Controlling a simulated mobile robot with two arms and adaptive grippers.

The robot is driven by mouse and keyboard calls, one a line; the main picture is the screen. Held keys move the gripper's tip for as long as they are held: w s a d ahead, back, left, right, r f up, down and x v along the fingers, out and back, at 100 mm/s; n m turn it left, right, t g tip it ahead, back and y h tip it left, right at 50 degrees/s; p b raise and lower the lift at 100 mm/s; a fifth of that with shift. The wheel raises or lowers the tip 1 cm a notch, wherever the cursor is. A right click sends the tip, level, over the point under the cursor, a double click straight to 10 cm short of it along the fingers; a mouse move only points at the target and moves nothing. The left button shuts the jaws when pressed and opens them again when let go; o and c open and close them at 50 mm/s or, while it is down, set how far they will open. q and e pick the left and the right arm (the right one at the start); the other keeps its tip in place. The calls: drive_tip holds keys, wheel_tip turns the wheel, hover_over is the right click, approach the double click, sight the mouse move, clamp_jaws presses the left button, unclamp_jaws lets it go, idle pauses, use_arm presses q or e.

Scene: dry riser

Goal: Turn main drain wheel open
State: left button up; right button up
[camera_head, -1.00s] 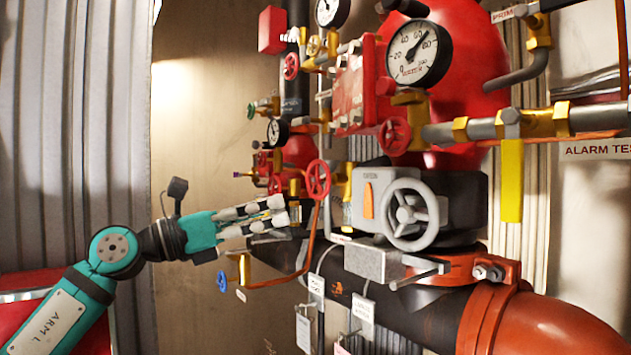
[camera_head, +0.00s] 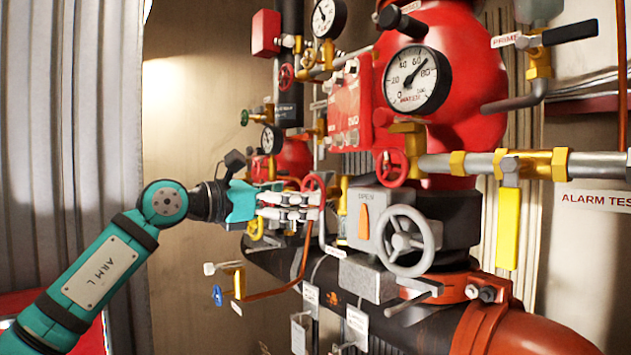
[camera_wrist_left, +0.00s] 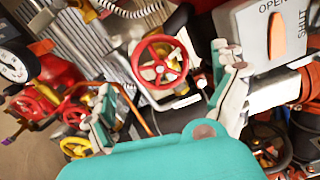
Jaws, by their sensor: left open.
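A red handwheel (camera_head: 313,184) with spokes stands on the valve piping just left of the grey valve housing (camera_head: 366,212). In the left wrist view the red handwheel (camera_wrist_left: 160,62) lies ahead, between the spread fingertips. My left gripper (camera_head: 318,206) reaches in from the left, its fingertips close at the wheel's lower side and partly covering it. It is open and holds nothing; in the left wrist view the gripper (camera_wrist_left: 168,98) shows a finger on each side. I cannot tell whether the fingers touch the wheel. No readable tag names the main drain wheel. My right gripper is out of view.
A large grey handwheel (camera_head: 408,240) sits right of the red one. Another red handwheel (camera_head: 391,167) and a pressure gauge (camera_head: 417,80) are above.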

use_arm(q)
drive_tip(key=p+x, duration=0.1)
drive_tip(key=x, duration=0.3)
drive_tip(key=shift+w+d+r+p, duration=0.1)
drive_tip(key=shift+w+d+p, duration=0.05)
drive_tip(key=shift+d+p, duration=0.15)
drive_tip(key=shift+w+d, duration=0.3)
drive_tip(key=shift+d, duration=0.05)
drive_tip(key=c, duration=1.2)
